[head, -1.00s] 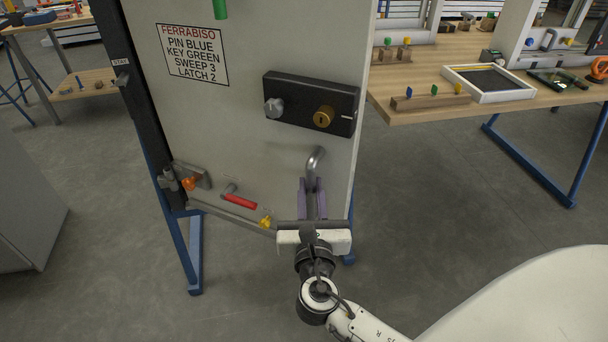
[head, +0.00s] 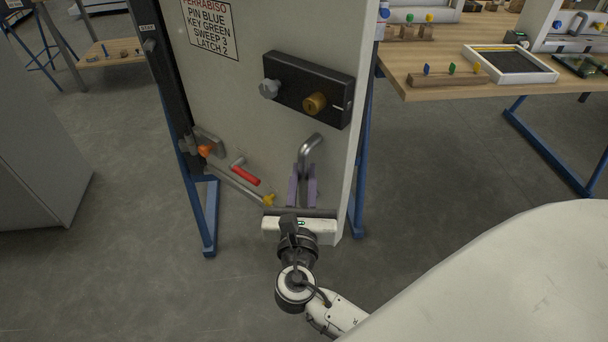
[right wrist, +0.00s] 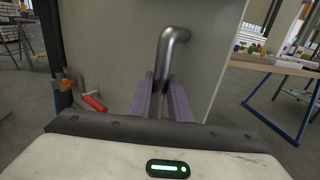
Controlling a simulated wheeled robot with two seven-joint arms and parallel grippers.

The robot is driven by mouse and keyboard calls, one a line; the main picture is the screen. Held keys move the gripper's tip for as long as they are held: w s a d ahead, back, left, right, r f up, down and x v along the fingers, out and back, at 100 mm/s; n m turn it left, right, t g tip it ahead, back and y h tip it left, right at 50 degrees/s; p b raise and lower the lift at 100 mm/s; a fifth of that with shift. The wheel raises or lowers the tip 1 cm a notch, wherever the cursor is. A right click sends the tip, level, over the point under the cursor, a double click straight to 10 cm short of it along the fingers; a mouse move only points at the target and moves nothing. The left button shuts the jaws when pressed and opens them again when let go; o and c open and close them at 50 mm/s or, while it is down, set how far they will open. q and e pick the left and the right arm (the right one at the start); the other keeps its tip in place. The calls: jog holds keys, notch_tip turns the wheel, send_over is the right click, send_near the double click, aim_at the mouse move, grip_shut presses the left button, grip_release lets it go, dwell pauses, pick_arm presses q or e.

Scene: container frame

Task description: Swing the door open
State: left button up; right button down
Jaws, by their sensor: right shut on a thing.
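The light grey door (head: 240,120) stands in a frame with a dark post at its left. Its bent metal lever handle (head: 308,150) is below a black lock box (head: 308,88). My right gripper (head: 302,185) has its purple fingers closed around the handle's lower arm. In the right wrist view the handle (right wrist: 172,45) comes down between the fingers (right wrist: 165,95). The door's right edge stands apart from the frame's blue right post (head: 362,150). My left gripper is not in view.
A red-gripped lever (head: 245,175), an orange-tipped part (head: 205,150) and a yellow-tipped rod (head: 268,200) sit low on the door. A wooden table (head: 440,90) with trays stands at the right. A grey cabinet (head: 35,150) is at the left. Floor below is clear.

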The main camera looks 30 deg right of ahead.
jog(key=c, duration=1.6)
grip_release()
jog(key=shift+w+a, duration=0.15)
jog(key=shift+w, duration=0.05)
jog(key=shift+c, duration=0.2)
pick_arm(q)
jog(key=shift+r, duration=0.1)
